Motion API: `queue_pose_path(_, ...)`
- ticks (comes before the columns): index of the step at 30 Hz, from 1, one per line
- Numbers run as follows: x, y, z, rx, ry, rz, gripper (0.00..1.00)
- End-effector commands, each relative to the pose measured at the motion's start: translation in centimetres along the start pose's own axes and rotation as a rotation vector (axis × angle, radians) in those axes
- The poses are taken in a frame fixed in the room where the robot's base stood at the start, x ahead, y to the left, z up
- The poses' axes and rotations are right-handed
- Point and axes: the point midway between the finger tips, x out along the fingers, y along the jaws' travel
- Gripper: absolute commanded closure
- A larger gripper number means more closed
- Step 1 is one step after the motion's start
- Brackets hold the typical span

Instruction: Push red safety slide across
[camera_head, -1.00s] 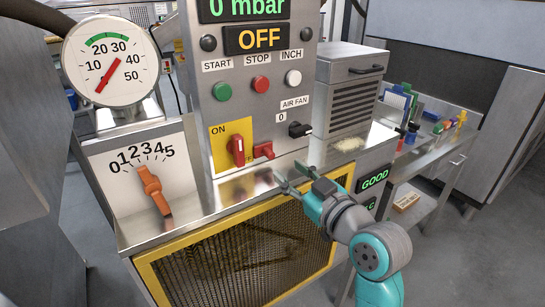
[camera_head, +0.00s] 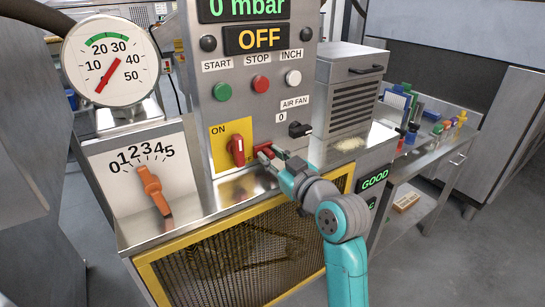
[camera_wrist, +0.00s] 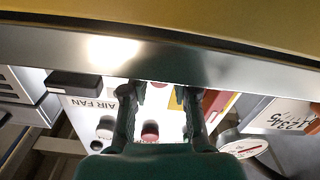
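The red safety slide (camera_head: 264,147) is on the grey control panel, just right of the red switch handle (camera_head: 236,150) on its yellow ON plate. My gripper (camera_head: 272,154) is at the panel, its fingertips over or right beside the slide and partly hiding it. Contact cannot be told. In the upside-down wrist view, my gripper (camera_wrist: 157,92) has its two fingers apart, with panel surface showing between them. A red part shows just right of the right finger there; which red part it is cannot be told.
The black AIR FAN knob (camera_head: 300,130) is close above my gripper. The metal ledge (camera_head: 240,184) and yellow-framed mesh guard (camera_head: 240,260) lie below. An orange lever (camera_head: 153,190) is at left. The display over the buttons reads OFF.

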Motion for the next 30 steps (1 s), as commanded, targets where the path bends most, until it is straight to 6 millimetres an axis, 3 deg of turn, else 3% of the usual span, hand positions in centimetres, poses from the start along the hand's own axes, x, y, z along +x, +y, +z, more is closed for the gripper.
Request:
queue_pose_path(3, 0.0, 0.0, 0.0, 0.0, 0.0, 0.0, 1.0)
queue_pose_path(11, 0.0, -0.4, -0.1, 0.0, 0.0, -0.002, 1.0)
queue_pose_path(19, 0.0, -3.4, -0.6, 0.0, 0.0, -0.002, 1.0)
queue_pose_path(27, 0.0, -3.6, -0.7, 0.001, -0.001, -0.004, 1.0)
queue_pose_path(28, 0.0, -3.6, -0.6, 0.001, -0.001, -0.004, 0.73)
queue_pose_path(30, 0.0, -3.6, -0.7, 0.001, -0.001, -0.005, 0.55)
